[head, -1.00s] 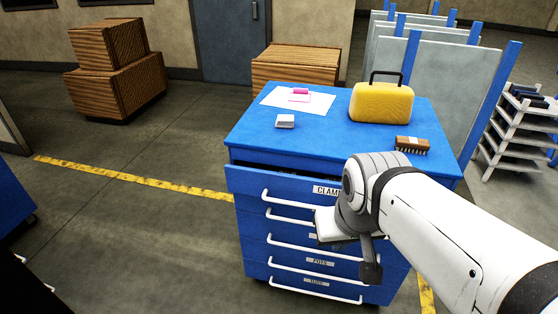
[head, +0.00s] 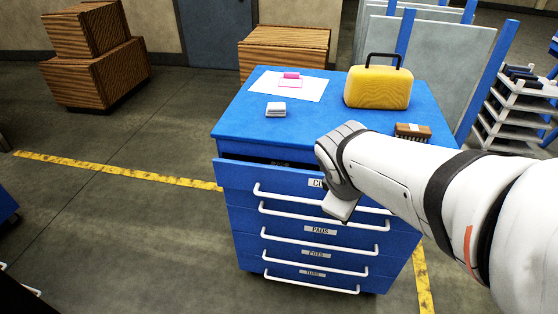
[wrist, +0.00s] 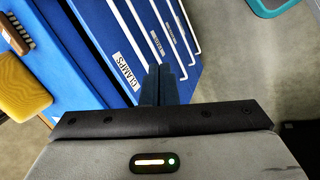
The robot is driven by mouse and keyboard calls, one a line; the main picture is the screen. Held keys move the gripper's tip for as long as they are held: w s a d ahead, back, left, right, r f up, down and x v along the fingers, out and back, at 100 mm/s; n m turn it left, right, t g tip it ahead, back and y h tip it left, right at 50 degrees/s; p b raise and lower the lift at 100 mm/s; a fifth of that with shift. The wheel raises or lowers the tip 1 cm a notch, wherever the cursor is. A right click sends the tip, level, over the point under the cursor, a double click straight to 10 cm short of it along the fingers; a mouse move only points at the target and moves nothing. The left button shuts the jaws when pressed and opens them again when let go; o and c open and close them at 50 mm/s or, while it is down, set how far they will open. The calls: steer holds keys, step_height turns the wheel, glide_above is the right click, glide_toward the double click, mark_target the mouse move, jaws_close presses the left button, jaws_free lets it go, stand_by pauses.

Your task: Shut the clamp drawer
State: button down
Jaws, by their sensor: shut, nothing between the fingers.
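The clamp drawer (head: 240,181) is the top drawer of a blue cabinet and stands partly open, with a dark gap above its front. Its label is partly hidden by my arm in the head view; the wrist view shows the CLAMPS label (wrist: 126,72) in full. Its white handle (head: 285,196) runs across the front, its right part behind my arm. My gripper (wrist: 159,70) is shut and empty, with its fingertips over or close to the drawer front near the label. The wrist view does not settle whether they touch. In the head view the fingers are hidden.
On the cabinet top (head: 235,120) are a yellow case (head: 378,88), a brush (head: 412,131), a white block (head: 275,109) and a paper (head: 300,88) with a pink item. Lower drawers, including PADS (head: 319,230), look shut. Wooden crates (head: 285,50) stand behind.

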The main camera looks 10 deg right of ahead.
steer(key=w+f+n+t+h+b, duration=0.1)
steer(key=w+f+n+h, duration=0.15)
steer(key=w+n, duration=0.55)
steer(key=n+t+y+b, duration=0.3)
steer(key=n+t+b, duration=0.1)
steer(key=n, duration=2.9)
glide_toward(290, 189)
steer(key=b+x, duration=0.2)
steer(key=x, duration=0.4)
steer(key=shift+a, duration=0.1)
